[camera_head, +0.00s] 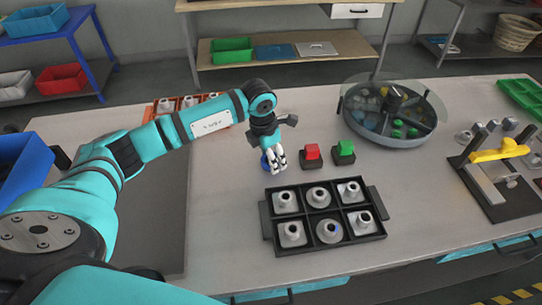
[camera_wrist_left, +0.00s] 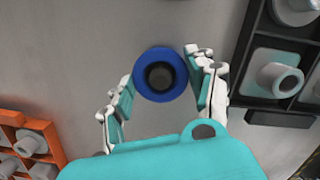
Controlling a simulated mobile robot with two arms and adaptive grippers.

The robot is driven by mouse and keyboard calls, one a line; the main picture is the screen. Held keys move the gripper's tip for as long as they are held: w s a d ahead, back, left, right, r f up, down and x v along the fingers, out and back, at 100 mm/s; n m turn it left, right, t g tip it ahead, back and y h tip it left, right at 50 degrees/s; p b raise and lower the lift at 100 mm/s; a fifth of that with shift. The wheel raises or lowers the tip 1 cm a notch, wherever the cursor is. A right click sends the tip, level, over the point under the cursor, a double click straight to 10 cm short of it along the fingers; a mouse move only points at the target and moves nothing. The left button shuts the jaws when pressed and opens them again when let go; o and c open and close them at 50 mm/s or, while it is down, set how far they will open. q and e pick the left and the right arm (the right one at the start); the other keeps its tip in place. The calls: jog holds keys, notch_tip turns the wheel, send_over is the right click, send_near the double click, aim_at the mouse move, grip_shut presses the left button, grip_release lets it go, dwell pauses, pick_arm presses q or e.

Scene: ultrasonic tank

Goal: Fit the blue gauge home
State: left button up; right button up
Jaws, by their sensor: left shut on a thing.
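The blue gauge (camera_wrist_left: 143,80) is a round blue ring with a dark round centre in the left wrist view. In the head view, a small part of the blue gauge (camera_head: 264,163) shows behind the fingers. My left gripper (camera_head: 275,162) is shut on it, its white and teal fingers on either side. It is behind and left of a black tray (camera_head: 262,220) with several grey metal fittings, each with a round neck. Whether the gauge touches the table is hard to tell. My right gripper is in neither view.
A red button (camera_head: 312,152) and a green button (camera_head: 344,149) stand right of the gripper. A round glass-walled tank (camera_head: 358,126) with compartments is behind them. A fixture with a yellow clamp (camera_head: 500,151) stands at the right. An orange tray (camera_wrist_left: 52,138) with fittings lies at the back left.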

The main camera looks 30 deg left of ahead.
aim_at(265, 162)
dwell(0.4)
pick_arm(q)
jog(key=o, duration=1.4)
jog(key=r, duration=0.4)
jog(key=s+r, duration=0.1)
jog(key=r, duration=0.3)
jog(key=a+r, duration=0.1)
jog(key=r, duration=0.3)
jog(key=shift+s, duration=0.3)
jog(key=shift+f, duration=0.15)
